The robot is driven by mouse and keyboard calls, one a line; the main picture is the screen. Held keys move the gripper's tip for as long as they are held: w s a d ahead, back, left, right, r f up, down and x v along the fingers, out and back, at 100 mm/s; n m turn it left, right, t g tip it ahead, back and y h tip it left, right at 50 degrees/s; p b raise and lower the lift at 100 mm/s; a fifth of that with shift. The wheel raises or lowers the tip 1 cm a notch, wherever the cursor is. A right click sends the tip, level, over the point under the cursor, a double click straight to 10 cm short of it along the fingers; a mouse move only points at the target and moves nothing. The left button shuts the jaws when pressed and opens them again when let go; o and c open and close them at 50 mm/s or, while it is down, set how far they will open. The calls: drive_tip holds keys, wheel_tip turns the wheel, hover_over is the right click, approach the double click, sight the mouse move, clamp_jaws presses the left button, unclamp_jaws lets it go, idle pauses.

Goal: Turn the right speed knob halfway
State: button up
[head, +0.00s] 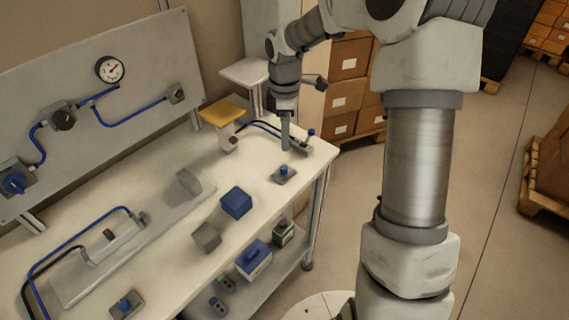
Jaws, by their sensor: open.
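A small blue knob on a flat grey base (284,173) sits near the right end of the white bench; it looks like the right speed knob. A similar blue knob on a grey base (125,304) is at the bench's near left. My gripper (285,146) points down just behind and above the right knob in the picture, apart from it. It is open and holds nothing visible. The gap between its fingers is too small to make out, and so is the knob's exact angle.
A small fixture with a blue-tipped post (305,143) stands right beside my gripper. A yellow-topped stand (223,113) is to its left. An upright panel (150,60) carries a gauge and blue tubing.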

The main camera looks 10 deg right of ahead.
sight(285, 167)
wheel_tip(285, 167, down, 11)
drive_tip(key=shift+f, duration=0.2)
clamp_jaws()
idle(0.4)
